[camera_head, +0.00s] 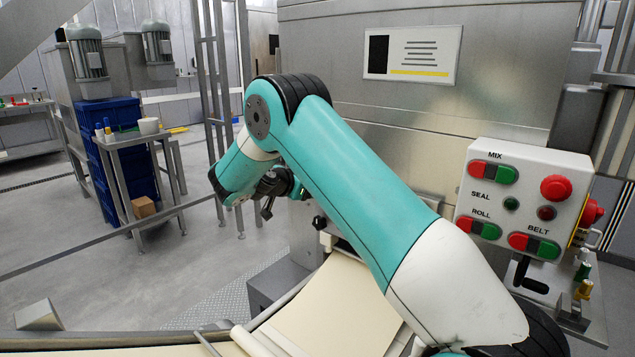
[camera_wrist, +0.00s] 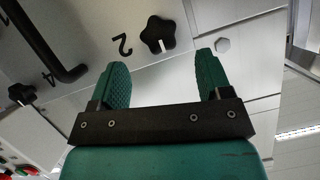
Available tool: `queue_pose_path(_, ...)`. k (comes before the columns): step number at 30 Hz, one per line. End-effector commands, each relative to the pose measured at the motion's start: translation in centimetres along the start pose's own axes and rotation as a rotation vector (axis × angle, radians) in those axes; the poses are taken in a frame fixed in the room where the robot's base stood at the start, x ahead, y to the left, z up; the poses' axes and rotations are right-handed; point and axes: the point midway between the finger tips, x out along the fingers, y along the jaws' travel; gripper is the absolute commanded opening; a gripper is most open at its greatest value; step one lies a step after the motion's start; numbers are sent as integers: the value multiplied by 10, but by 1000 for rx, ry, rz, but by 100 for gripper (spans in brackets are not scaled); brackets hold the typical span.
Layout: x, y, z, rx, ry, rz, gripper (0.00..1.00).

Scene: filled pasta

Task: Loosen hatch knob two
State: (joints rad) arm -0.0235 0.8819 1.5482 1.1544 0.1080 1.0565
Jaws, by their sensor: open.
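In the wrist view, hatch knob two (camera_wrist: 157,34) is a black star-shaped knob on a pale metal panel, with a "2" printed to its left. My gripper (camera_wrist: 163,72) is open, its two green ribbed fingers pointing toward the panel. The knob appears between and beyond the fingertips, nearer the middle of the gap, and nothing is held. In the head view, my gripper (camera_head: 268,207) is small and partly hidden behind my arm. A dark knob (camera_head: 319,222) shows to its right, its number not readable.
In the wrist view, a black bar handle (camera_wrist: 50,45) and another knob (camera_wrist: 21,93) marked "4" lie left of knob two. In the head view, a control box (camera_head: 522,200) stands right, and a dough sheet (camera_head: 335,305) runs below my arm.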

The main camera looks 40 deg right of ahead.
Motion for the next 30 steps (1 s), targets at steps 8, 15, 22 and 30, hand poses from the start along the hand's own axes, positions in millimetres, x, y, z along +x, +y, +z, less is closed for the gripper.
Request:
queue_pose_path(8,49,0,-1,0,0,3,72)
queue_pose_path(15,63,0,-1,0,0,0,72)
queue_pose_path(22,63,0,0,0,0,0,72)
queue_pose_path(30,63,0,0,0,0,0,23)
